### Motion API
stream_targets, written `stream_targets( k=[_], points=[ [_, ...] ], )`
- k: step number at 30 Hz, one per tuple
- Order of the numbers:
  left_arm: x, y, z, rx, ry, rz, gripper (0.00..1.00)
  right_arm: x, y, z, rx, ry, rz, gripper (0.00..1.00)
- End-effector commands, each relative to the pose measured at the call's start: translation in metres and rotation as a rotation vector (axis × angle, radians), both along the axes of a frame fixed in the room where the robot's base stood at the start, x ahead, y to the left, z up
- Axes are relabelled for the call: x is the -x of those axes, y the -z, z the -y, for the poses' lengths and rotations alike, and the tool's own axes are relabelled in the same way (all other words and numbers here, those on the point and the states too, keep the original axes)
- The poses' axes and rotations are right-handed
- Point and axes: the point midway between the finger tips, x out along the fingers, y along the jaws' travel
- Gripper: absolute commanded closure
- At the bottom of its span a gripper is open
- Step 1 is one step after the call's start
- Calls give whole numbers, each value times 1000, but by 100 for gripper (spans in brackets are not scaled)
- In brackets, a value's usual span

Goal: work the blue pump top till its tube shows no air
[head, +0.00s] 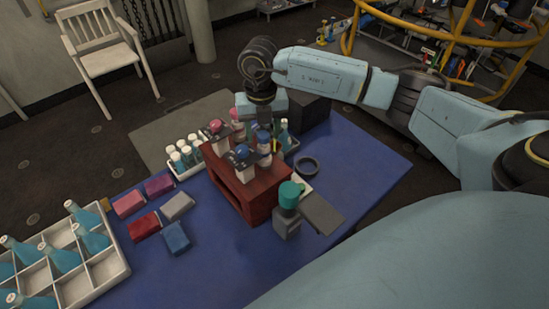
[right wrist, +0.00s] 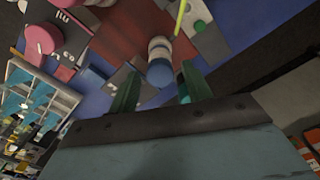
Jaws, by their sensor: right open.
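A blue pump top (head: 242,152) sits on a dark plate at the front of the red wooden stand (head: 250,205). A red-pink pump top (head: 215,127) is beside it to the left. My right gripper (head: 264,119) is above the back of the stand, behind the blue top; its fingertips are hard to see there. In the right wrist view my right gripper (right wrist: 157,92) is open, with green fingers apart. A blue-and-white cylinder (right wrist: 159,62) shows beyond the gap between them, and I see no grip on it. I cannot make out the tube or any air. My left gripper is out of view.
A teal-topped grey dispenser (head: 289,196) stands right of the stand, near a black ring (head: 307,165). A dark box (head: 310,108) is behind. Several coloured blocks (head: 145,225) lie left on the blue mat (head: 362,150). A white bottle crate (head: 105,272) is front left.

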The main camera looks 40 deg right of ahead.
Motion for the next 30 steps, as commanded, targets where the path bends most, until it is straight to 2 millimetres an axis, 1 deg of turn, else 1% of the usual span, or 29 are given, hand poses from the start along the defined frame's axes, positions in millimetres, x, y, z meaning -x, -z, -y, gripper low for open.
stream_targets(
  k=[5,8,30],
  points=[
    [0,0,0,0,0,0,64,0,-1,0,0,0,0,51],
    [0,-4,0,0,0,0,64,0,-5,0,0,0,1,51],
    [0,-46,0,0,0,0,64,0,-64,0,0,0,2,51]
  ],
)
